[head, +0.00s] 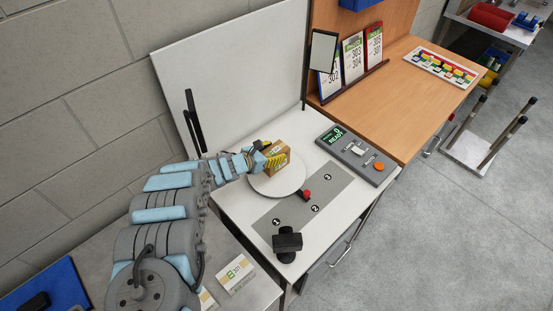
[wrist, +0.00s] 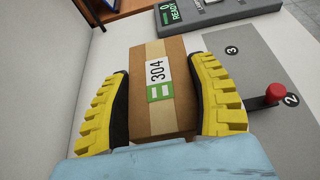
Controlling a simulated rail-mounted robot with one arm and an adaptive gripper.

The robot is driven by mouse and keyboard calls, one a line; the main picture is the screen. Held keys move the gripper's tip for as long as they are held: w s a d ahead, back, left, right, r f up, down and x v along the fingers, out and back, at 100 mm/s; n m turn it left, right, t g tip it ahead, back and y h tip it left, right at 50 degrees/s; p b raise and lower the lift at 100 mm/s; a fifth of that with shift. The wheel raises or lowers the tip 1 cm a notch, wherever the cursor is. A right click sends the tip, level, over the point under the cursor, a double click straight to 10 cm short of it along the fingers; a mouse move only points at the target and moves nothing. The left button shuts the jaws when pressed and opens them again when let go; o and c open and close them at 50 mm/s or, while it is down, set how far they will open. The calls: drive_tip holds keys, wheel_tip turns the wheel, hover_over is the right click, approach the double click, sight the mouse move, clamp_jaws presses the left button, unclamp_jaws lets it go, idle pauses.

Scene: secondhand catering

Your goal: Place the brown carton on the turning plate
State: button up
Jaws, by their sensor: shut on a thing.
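The brown carton (wrist: 147,112) has a pale tape strip and a white and green label reading 304. My gripper (wrist: 163,95) is shut on it, with one yellow-ribbed finger along each side. In the head view the carton (head: 280,153) is at the end of my arm, over the back part of the round white turning plate (head: 279,184). My gripper (head: 268,155) reaches in from the left there. I cannot tell whether the carton's underside touches the plate. The plate is largely hidden in the wrist view.
A red knob (head: 306,194) stands at the plate's front right, on a grey strip with numbered spots (head: 328,187). A control box (head: 357,154) with a green READY display stands to the right. A black device (head: 287,243) is at the front. An upright white panel (head: 235,70) stands behind.

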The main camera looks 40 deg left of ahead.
drive_tip(key=shift+w+a+f, duration=0.1)
drive_tip(key=shift+w+f, duration=0.35)
drive_tip(key=shift+w+f+b, duration=0.35)
drive_tip(key=shift+f+b, duration=0.05)
drive_tip(key=shift+f, duration=0.15)
drive_tip(key=shift+f+b, duration=0.45)
drive_tip(key=shift+f, duration=0.9)
drive_tip(key=shift+f, duration=0.15)
drive_tip(key=o, duration=1.2)
drive_tip(key=shift+o, duration=0.2)
